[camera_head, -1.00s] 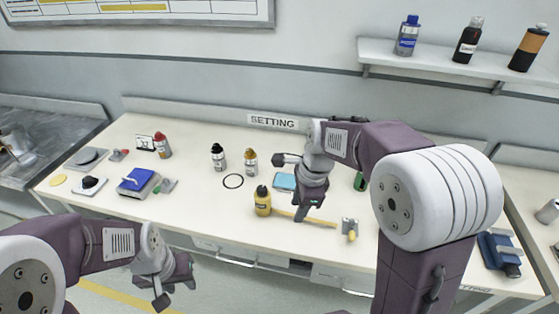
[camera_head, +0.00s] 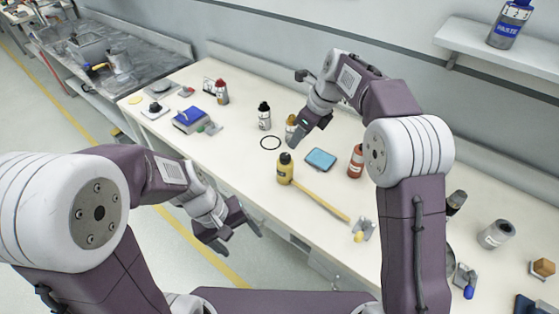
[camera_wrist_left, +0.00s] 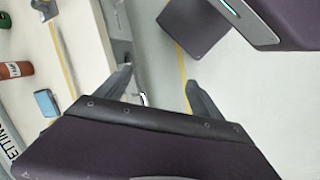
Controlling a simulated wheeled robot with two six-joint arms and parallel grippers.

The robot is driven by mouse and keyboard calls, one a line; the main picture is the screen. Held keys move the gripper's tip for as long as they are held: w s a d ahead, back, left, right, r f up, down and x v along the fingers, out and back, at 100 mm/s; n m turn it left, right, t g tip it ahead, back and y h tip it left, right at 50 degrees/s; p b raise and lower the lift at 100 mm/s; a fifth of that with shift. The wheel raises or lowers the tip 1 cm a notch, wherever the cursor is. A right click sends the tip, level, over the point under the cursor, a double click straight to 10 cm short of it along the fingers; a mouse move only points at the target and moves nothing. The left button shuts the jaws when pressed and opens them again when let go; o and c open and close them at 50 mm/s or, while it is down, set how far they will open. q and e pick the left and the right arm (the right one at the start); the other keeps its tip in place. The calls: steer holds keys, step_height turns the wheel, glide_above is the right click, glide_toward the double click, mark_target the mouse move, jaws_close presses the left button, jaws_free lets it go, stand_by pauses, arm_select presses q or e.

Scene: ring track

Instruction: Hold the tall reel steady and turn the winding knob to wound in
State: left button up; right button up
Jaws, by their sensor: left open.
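Small grey fittings with coloured knobs stand on the bench; I cannot tell for sure which is the tall reel. One grey upright fitting (camera_head: 369,227) has a yellow knob (camera_head: 358,237) and stands near the bench's front edge. Another grey fitting (camera_head: 462,274) has a blue knob (camera_head: 468,292), partly behind my right arm. My left gripper (camera_head: 236,236) is open and empty, off the bench's front edge; its spread fingers also show in the left wrist view (camera_wrist_left: 160,92). My right gripper (camera_head: 293,142) points down over the bench beside an amber-capped bottle (camera_head: 290,122); its jaws are unclear.
A grey cup (camera_head: 495,234) and wooden block (camera_head: 542,268) stand at right.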

arm_select(q)
steer(key=w+d+r+n+h, duration=0.3)
steer(key=w+d+n+h, duration=0.15)
steer(key=d, duration=0.25)
steer(key=n+t+h, duration=0.3)
steer(key=n+t, duration=0.6)
steer(key=n, duration=0.6)
glide_above(278, 167)
steer(key=s, duration=0.2)
steer(key=shift+n+y, duration=0.35)
steer(key=shift+n, duration=0.3)
steer(key=f, duration=0.1)
steer(key=a+f, duration=0.1)
steer(key=f, duration=0.2)
steer(key=shift+w+a+f, duration=0.2)
steer(key=shift+w+a, duration=0.05)
steer(key=shift+a, duration=0.15)
steer(key=shift+s+a+f, duration=0.1)
steer(key=shift+s+f, duration=0.1)
steer(key=shift+f, duration=0.2)
steer(key=x, duration=0.9)
steer(key=shift+c, duration=0.3)
